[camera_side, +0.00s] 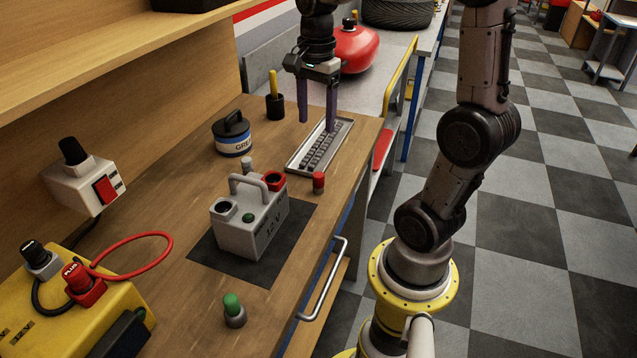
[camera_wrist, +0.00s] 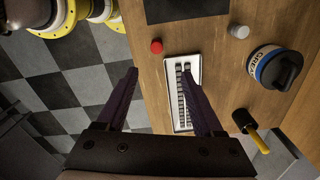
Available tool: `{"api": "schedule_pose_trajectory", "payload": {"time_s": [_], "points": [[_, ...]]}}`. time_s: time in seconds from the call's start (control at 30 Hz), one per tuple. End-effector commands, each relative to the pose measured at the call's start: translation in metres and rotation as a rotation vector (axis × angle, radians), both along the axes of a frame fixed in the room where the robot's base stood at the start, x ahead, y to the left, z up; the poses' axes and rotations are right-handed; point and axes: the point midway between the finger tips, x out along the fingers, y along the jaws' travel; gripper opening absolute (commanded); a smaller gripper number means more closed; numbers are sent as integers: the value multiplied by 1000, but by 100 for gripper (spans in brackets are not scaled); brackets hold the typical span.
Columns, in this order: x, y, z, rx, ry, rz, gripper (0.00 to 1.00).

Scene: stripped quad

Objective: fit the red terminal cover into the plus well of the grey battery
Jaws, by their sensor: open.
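The grey battery (camera_side: 262,226) with a carry handle stands upright on a dark mat. A red-rimmed well (camera_side: 273,180), seemingly the plus well, is at its far right top corner, and a grey-rimmed well (camera_side: 224,211) is at the near left. The small red terminal cover (camera_side: 318,182) stands on the bench just right of the battery; it also shows in the wrist view (camera_wrist: 156,46). My gripper (camera_side: 317,124) is open and empty, fingers pointing down, above the back of the bench by the tray, away from the cover. The gripper also shows in the wrist view (camera_wrist: 160,72). The battery is out of the wrist view.
A tray (camera_side: 301,167) of dark parts lies near the gripper. A grease tin (camera_side: 232,135), brush pot (camera_side: 275,106) and grey cap (camera_side: 247,164) stand behind the battery. A green-topped piece (camera_side: 234,308) is in front. A yellow charger (camera_side: 110,310) with a red cable is left.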

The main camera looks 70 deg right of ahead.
Motion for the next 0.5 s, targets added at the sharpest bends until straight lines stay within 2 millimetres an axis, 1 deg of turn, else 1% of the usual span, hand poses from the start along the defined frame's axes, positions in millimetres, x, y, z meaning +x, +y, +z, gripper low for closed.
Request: {"api": "schedule_pose_trajectory", "payload": {"time_s": [0.03, 0.17, 0.27, 0.4, 0.5], "points": [[-3, -5, -5, 8, 14, -18, 69], [-5, -7, -15, 9, 16, -29, 69], [-5, -7, -32, 11, 18, -27, 69], [-6, -6, -59, 11, 18, -25, 69], [-5, -6, -75, 10, 17, -25, 69]]}}
